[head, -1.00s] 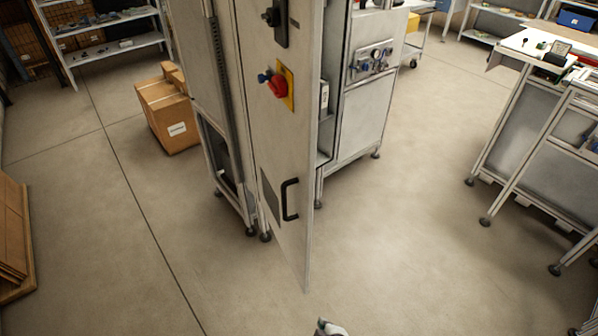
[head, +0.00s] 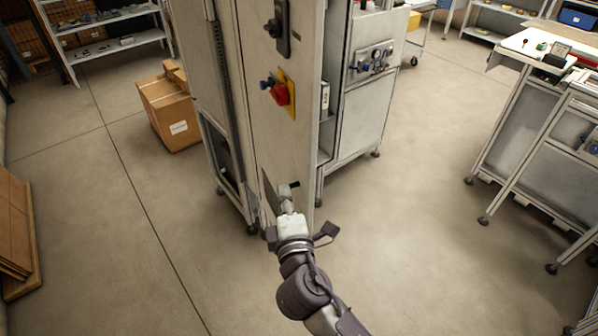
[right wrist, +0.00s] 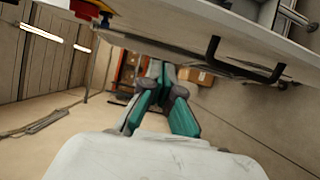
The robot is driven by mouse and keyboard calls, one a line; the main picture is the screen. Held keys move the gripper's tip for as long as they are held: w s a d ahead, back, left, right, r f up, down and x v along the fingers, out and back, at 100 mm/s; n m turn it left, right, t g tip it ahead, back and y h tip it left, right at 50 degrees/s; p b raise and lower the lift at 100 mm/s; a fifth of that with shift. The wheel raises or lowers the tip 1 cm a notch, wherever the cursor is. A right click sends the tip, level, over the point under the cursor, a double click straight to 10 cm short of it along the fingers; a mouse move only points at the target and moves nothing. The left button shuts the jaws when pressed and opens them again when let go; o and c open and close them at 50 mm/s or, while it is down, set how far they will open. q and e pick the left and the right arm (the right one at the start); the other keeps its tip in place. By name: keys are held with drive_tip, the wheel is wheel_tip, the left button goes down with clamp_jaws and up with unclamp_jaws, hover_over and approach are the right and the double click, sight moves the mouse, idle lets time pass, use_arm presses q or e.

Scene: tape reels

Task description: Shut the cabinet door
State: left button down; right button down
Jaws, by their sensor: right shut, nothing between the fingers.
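The cabinet door (head: 290,150) is a tall grey panel that stands open, swung out from the cabinet toward me. It carries a red knob on a yellow plate (head: 280,90) and a black handle, mostly hidden behind my right gripper (head: 286,192) in the head view. In the right wrist view the door (right wrist: 190,25) fills the top, with its black handle (right wrist: 240,68) to the right of my gripper. There the teal fingers (right wrist: 161,70) are together and empty, close to the door face; contact cannot be told. My left gripper is out of view.
The cabinet's machine front (head: 365,115) stands right of the door. A cardboard box (head: 170,112) sits on the floor at left. A white workbench (head: 520,120) stands at right. The floor between door and bench is clear.

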sight(299, 177)
drive_tip(key=w+d, duration=0.1)
drive_tip(key=w+d+p, duration=0.1)
drive_tip(key=w, duration=0.1)
drive_tip(key=w+d+p, duration=0.1)
drive_tip(key=w, duration=0.1)
drive_tip(key=shift+w+d, duration=0.15)
